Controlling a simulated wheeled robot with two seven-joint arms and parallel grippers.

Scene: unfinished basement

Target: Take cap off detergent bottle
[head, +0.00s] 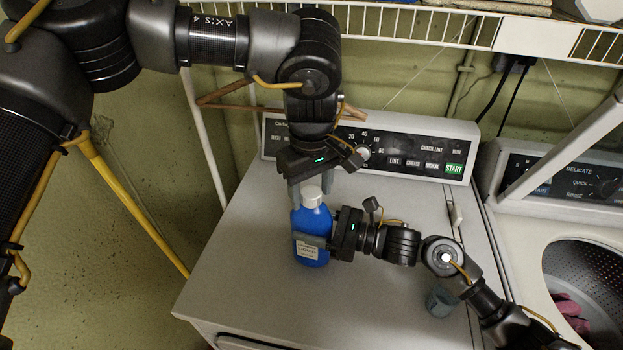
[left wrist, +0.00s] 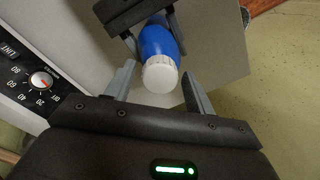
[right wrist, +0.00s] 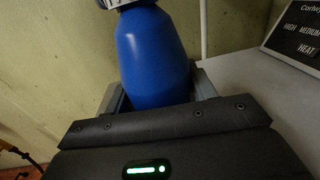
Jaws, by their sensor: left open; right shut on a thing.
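The blue detergent bottle (head: 312,222) stands upright on top of the dryer (head: 250,285). Its white cap (head: 311,196) is on the bottle. My right gripper (head: 312,241) is shut on the bottle's body from the right; its fingers flank the blue body in the right wrist view (right wrist: 155,60). My left gripper (head: 309,186) points down from above, open, with its fingers around the cap's level. In the left wrist view the white cap (left wrist: 160,74) sits between the spread left fingers (left wrist: 158,85), with gaps on both sides.
The dryer's control panel (head: 370,145) rises behind the bottle. A small grey cup (head: 440,300) is on the dryer near my right arm. An open washer (head: 590,270) with pink cloth inside is at the right. A wire shelf (head: 420,30) runs above.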

